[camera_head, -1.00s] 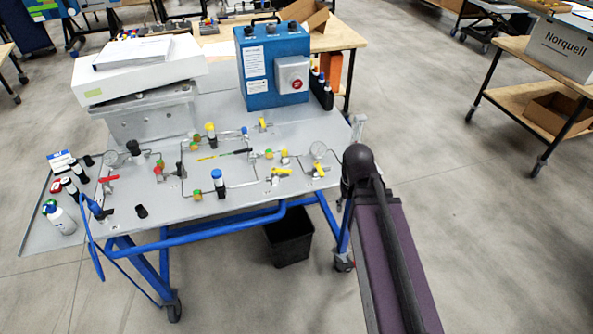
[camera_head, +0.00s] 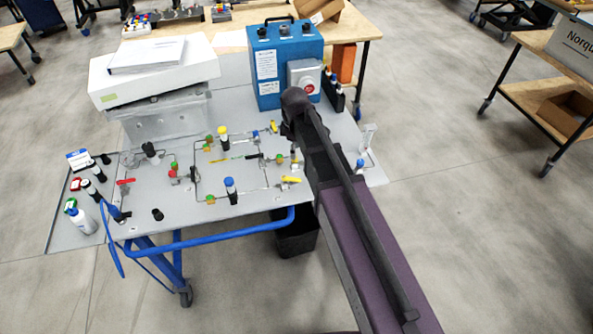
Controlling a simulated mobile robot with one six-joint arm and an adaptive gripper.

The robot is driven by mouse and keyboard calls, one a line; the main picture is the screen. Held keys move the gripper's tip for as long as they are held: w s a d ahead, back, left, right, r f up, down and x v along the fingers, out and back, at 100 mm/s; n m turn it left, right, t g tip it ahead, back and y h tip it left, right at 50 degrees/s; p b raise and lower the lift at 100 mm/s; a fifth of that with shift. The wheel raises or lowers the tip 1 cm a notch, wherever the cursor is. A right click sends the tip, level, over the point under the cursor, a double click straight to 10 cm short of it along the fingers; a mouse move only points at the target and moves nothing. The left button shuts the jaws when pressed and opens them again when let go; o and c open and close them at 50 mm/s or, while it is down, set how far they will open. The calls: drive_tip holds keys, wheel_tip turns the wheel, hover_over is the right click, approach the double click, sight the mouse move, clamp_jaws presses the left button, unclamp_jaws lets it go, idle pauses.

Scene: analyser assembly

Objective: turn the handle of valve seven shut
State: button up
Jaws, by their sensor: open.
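The valve panel (camera_head: 270,203) is a grey sheet on a blue-framed cart, with thin pipework and several small valves. A yellow handle (camera_head: 290,180) shows near the front right, another yellow handle (camera_head: 273,127) further back, and a red handle (camera_head: 125,181) at the left. No valve numbers are readable, so I cannot tell which is valve seven. My dark arm reaches in from the lower right and covers the panel's right part. My gripper is not visible; the arm hides whatever is beneath its rounded far joint.
A blue box (camera_head: 265,75) with a red button stands at the back of the panel. A white case (camera_head: 155,80) with papers is at the back left. Bottles (camera_head: 80,218) stand at the left edge. A black bin (camera_head: 297,238) is below. Open floor lies to the right.

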sight(295, 179)
drive_tip(key=shift+f, duration=0.2)
idle(0.3)
wheel_tip(295, 179, down, 13)
drive_tip(key=b, duration=1.4)
drive_tip(key=shift+f, duration=0.2)
clamp_jaws()
